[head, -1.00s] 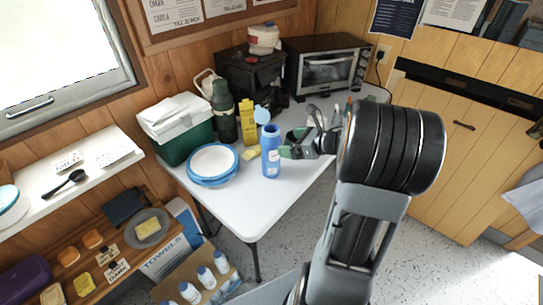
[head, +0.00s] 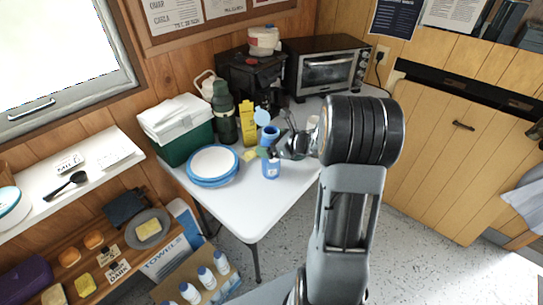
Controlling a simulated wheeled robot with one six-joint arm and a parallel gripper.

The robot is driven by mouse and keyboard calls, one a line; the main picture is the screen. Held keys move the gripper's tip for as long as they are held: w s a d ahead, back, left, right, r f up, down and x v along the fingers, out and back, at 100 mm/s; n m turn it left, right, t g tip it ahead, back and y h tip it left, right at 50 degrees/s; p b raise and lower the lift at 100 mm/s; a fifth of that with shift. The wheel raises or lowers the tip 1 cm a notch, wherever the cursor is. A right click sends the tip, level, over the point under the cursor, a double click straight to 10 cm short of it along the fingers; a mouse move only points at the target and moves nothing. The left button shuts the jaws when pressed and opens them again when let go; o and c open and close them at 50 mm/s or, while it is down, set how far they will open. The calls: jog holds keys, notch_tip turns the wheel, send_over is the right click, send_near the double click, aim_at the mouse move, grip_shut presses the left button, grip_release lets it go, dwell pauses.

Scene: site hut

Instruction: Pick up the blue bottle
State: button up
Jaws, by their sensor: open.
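The blue bottle (head: 271,169) stands upright on the white table, right of a stack of plates, with a pale label on its front. My gripper (head: 265,152) is open at the bottle's upper body, reaching in from the right.
A toaster oven (head: 327,66) is behind. The white table's (head: 245,205) front is clear.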

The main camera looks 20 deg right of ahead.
jog(key=c, duration=1.6)
jog(key=shift+r, duration=0.2)
